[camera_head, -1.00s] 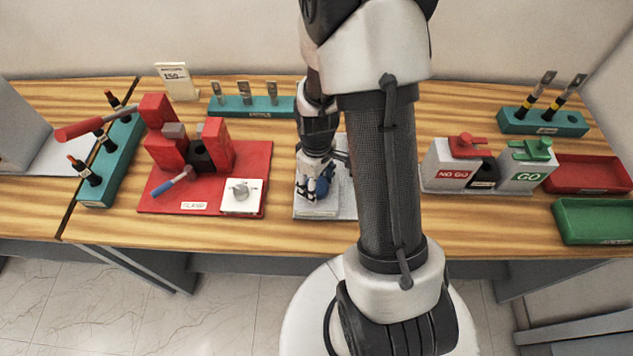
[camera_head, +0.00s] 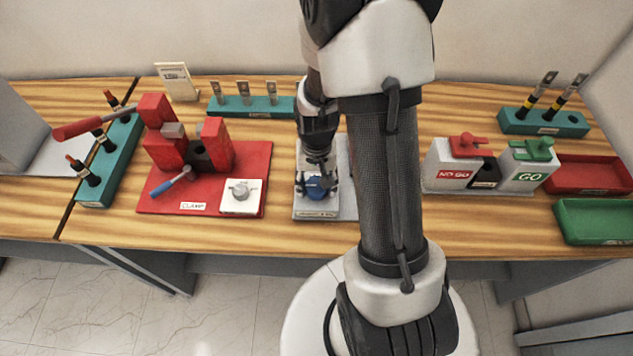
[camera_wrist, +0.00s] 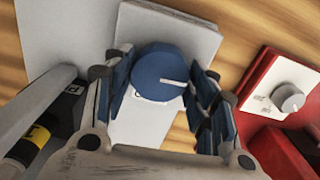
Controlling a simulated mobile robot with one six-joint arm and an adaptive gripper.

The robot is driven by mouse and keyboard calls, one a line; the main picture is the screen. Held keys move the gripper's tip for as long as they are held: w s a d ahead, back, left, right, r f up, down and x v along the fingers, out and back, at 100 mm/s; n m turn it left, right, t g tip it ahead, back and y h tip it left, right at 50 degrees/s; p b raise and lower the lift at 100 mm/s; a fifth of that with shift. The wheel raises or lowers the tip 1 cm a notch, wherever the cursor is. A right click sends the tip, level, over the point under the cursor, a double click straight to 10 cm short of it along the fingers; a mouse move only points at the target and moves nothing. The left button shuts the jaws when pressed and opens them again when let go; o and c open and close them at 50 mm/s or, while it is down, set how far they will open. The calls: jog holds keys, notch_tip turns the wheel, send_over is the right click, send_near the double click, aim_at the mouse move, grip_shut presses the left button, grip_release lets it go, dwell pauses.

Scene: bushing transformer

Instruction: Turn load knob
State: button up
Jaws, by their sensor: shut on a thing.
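The load knob is a round blue knob with a white pointer line, on a light grey plate on the bench. It shows in the head view (camera_head: 317,188) below my wrist, and in the wrist view (camera_wrist: 160,75). My gripper (camera_head: 317,184) is over it, pointing down. In the wrist view my gripper (camera_wrist: 162,82) has its blue-padded fingers on both sides of the knob, shut on it. The white pointer line points to the right in the wrist view. The plate's label is too small to read, and my arm hides part of the plate.
A red clamp fixture (camera_head: 255,160) with a white-plated grey knob (camera_head: 239,190) stands left of the plate. NO GO (camera_head: 453,174) and GO (camera_head: 527,172) boxes stand to the right. A teal holder (camera_head: 240,107) is behind. Bare wood lies between.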

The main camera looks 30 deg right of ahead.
aim_at(316, 185)
jog(key=shift+m, duration=1.6)
jog(key=o, duration=1)
jog(key=shift+o, duration=0.2)
notch_tip(316, 185, up, 12)
